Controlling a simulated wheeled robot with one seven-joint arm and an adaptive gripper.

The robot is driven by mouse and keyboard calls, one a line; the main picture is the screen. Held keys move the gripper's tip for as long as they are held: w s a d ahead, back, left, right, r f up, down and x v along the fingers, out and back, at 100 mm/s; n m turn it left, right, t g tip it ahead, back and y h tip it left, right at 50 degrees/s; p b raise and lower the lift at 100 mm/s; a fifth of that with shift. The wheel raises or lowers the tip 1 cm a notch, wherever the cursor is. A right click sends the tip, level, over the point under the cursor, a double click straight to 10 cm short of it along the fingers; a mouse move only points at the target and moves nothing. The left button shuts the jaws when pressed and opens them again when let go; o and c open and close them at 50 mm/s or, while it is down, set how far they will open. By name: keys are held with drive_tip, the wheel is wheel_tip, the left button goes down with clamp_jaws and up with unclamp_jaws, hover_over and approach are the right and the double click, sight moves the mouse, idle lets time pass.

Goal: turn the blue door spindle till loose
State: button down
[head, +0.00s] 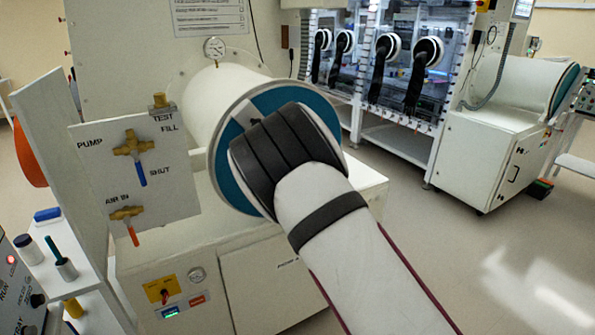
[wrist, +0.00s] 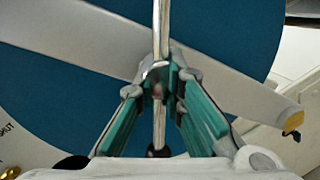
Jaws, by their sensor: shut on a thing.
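The blue door (head: 222,175) closes the end of a white cylindrical chamber in the head view, largely hidden behind my arm. In the wrist view the blue door (wrist: 60,100) fills the background, with a pale crossbar (wrist: 95,38) lying slantwise over it. A shiny metal spindle rod (wrist: 161,25) stands nearly upright in the picture in front of the crossbar, with a dark knob (wrist: 158,152) at its lower end. My gripper (wrist: 160,82) is shut on this rod near its middle, one green-padded finger on each side. The spindle's hub is hidden behind the fingers.
A valve panel (head: 180,185) with a blue-handled and an orange-handled valve stands left of the chamber. A white side shelf (head: 90,285) holds small items at lower left. The floor (head: 470,235) at right is clear.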

drive_tip(key=c, duration=1.7)
unclamp_jaws()
drive_tip(key=shift+o, duration=0.2)
drive_tip(key=shift+s, duration=0.1)
drive_tip(key=v, duration=1.1)
drive_tip(key=shift+s+d, duration=0.2)
drive_tip(key=shift+s, duration=0.15)
